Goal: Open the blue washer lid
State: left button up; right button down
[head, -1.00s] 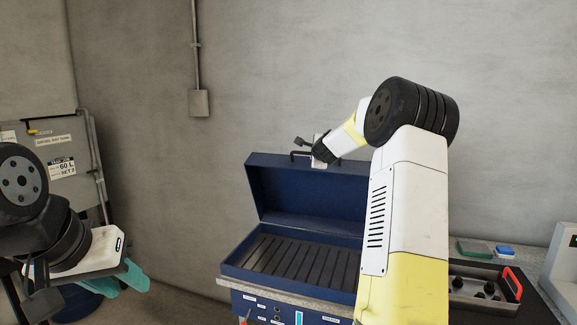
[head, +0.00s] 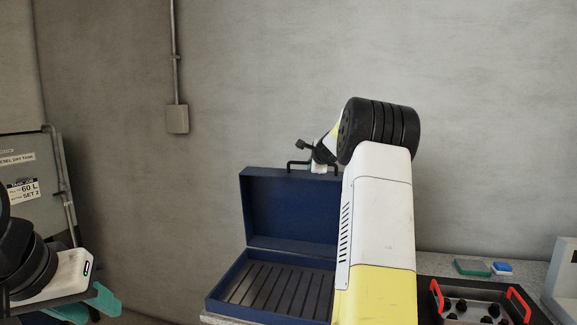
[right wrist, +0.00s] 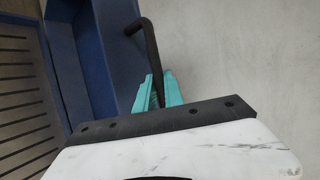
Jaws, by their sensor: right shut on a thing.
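The blue washer lid (head: 290,207) stands raised, near upright, at the back of the blue washer (head: 226,291), whose slatted inside shows. A black bar handle (head: 292,164) sits on the lid's top edge. My right gripper (head: 319,168) is at that handle; in the right wrist view its teal fingers (right wrist: 158,92) are shut on the black handle (right wrist: 149,45). The lid's right part is hidden behind my right arm in the head view. My left gripper (head: 97,305) is low at the left, away from the washer, its teal fingers partly cut off by the frame, their gap unclear.
A tray with red handles (head: 477,306) and several dark knobs stands right of the washer. A green block (head: 471,267) and a blue block (head: 502,267) lie behind it on the counter. A grey tank cabinet (head: 25,170) stands at the left.

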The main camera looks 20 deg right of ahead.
jog(key=shift+w, duration=0.1)
dwell(0.3)
jog(key=c, duration=1.5)
grip_release()
jog(key=shift+o, duration=0.2)
jog(key=v, duration=0.8)
